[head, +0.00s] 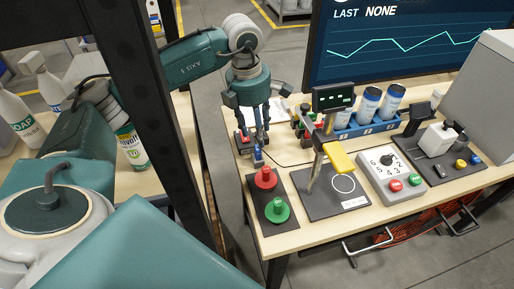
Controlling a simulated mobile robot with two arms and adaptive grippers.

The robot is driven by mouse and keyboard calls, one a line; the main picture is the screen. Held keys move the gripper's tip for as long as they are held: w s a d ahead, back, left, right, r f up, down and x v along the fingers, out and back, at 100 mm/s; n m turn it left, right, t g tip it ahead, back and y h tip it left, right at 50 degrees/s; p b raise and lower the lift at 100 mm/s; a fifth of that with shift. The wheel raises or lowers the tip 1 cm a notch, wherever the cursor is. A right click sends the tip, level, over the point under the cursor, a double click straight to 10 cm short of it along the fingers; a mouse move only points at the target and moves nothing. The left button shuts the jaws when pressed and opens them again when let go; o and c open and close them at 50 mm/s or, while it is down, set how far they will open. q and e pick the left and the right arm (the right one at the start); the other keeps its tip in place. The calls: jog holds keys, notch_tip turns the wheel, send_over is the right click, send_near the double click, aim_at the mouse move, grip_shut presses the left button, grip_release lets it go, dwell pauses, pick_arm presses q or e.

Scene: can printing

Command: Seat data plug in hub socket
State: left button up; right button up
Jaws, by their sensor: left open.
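My left gripper (257,134) points down over the left back part of the wooden table, its dark fingers apart. Directly below the fingertips is a small blue-and-grey piece (258,157), which looks like the data plug. A thin dark cable runs from near it to the right across the table. A dark block with red parts (242,138) sits just left of the fingers and may be the hub; its sockets are too small and partly hidden to make out. Whether the plug touches the block, I cannot tell. My right gripper is not in view.
Red and green buttons (266,178) stand on a dark plate in front. A stand with a yellow lever (340,158), a dial box (393,178) and a blue rack (366,125) of cans fill the middle and right. A monitor (405,40) stands behind.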

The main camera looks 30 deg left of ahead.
aim_at(258, 148)
pick_arm(q)
jog(key=shift+d+f, duration=0.2)
jog(key=shift+f, duration=0.9)
jog(key=shift+f+p, duration=0.35)
jog(key=f+p, duration=0.1)
jog(key=f, duration=0.1)
jog(key=f+p, duration=0.1)
jog(key=f, duration=0.1)
jog(key=shift+w+a+p, duration=0.3)
jog(key=shift+f, duration=0.45)
jog(key=shift+w+f, duration=0.1)
jog(key=shift+f, duration=0.1)
jog(key=c, duration=1.1)
grip_shut()
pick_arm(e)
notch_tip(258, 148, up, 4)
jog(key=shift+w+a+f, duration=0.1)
